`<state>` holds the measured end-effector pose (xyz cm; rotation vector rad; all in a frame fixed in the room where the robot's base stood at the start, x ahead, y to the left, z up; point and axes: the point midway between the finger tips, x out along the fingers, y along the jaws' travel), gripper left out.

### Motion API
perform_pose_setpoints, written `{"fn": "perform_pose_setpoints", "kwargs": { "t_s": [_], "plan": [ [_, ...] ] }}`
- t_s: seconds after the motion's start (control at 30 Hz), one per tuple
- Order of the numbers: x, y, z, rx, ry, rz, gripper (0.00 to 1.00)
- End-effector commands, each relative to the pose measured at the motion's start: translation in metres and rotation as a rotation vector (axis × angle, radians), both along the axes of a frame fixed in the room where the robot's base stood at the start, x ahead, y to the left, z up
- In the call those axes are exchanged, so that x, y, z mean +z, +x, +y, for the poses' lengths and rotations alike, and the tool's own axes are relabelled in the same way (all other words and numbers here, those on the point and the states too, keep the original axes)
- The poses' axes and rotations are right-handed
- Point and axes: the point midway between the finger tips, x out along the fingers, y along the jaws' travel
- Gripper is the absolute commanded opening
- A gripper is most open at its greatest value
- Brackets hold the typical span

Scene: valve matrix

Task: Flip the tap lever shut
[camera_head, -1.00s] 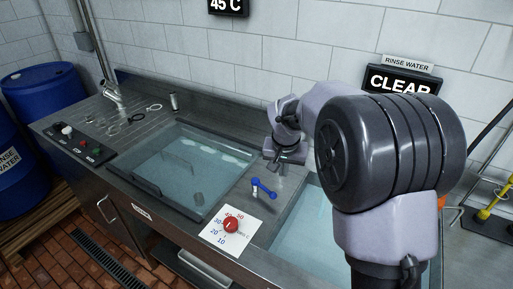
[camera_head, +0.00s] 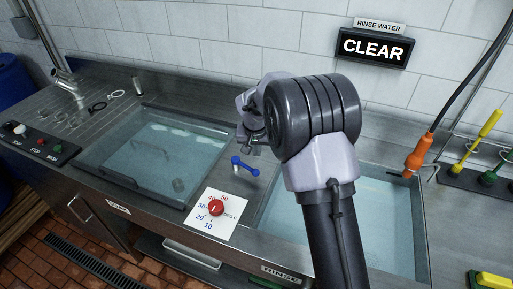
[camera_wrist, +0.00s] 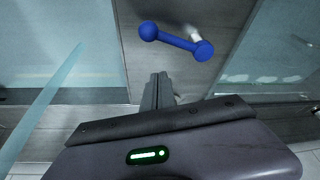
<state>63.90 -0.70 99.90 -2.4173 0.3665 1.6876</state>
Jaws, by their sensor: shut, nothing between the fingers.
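The blue tap lever (camera_head: 245,166), a bar with a round knob at each end, sits on the steel strip between the two basins. In the wrist view the lever (camera_wrist: 178,41) lies slantwise ahead of my fingers, with a pale post partly visible beside its right end. My gripper (camera_head: 252,146) is just behind the lever in the head view, partly hidden by my arm. In the wrist view my gripper (camera_wrist: 158,80) has its fingers together, empty, and a visible gap separates them from the lever.
A red dial (camera_head: 216,208) on a white scale card sits in front of the lever. The left basin (camera_head: 150,150) and right basin (camera_head: 380,215) hold water. A sign reading CLEAR (camera_head: 373,47) hangs on the wall. An orange-handled tool (camera_head: 419,153) is at the right.

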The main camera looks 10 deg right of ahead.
Motion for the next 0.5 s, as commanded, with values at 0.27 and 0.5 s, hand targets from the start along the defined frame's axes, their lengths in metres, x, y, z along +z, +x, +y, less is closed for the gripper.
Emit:
{"fn": "perform_pose_setpoints", "kwargs": {
  "t_s": [0.27, 0.5],
  "plan": [
    [-0.027, -0.019, 0.006, 0.0, 0.001, 0.0, 0.0],
    [-0.028, -0.031, 0.01, -0.001, 0.001, -0.001, 0.0]
  ]
}}
